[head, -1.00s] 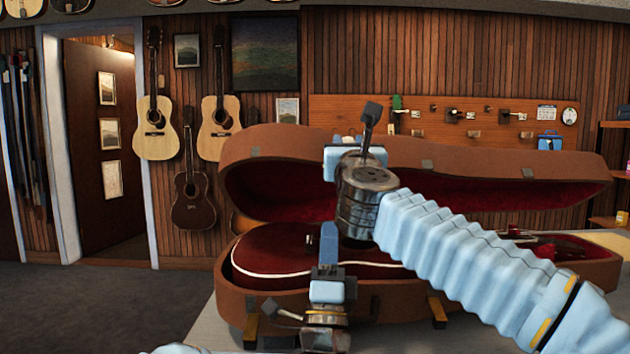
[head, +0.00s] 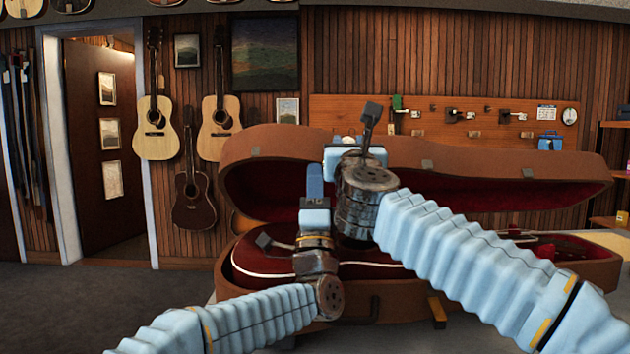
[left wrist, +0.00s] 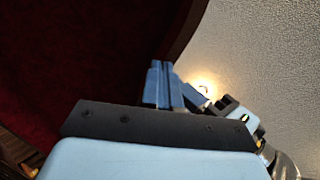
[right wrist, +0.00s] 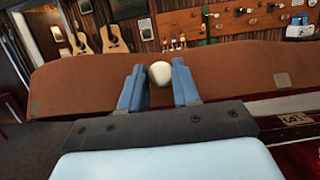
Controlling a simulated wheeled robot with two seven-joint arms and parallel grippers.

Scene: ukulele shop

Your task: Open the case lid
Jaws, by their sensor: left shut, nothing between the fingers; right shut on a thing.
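The brown case (head: 400,305) stands on a table, holding a dark red guitar (head: 262,260). Its lid (head: 270,145) is raised at the back, with dark red lining showing. My right gripper (head: 347,142) is at the lid's upper edge, left of its middle. In the right wrist view its fingers (right wrist: 160,85) stand either side of a round white knob (right wrist: 160,73), which seems to be on the lid. My left gripper (head: 314,180) is shut and empty, fingers up, in front of the lid's lining. In the left wrist view its fingers (left wrist: 160,85) are together beside the lining (left wrist: 80,60).
My right arm hides part of the case and guitar. Guitars (head: 155,125) hang on the wooden wall behind. A tool board (head: 480,125) is behind the lid. Open floor (head: 80,310) lies left of the table (head: 212,300).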

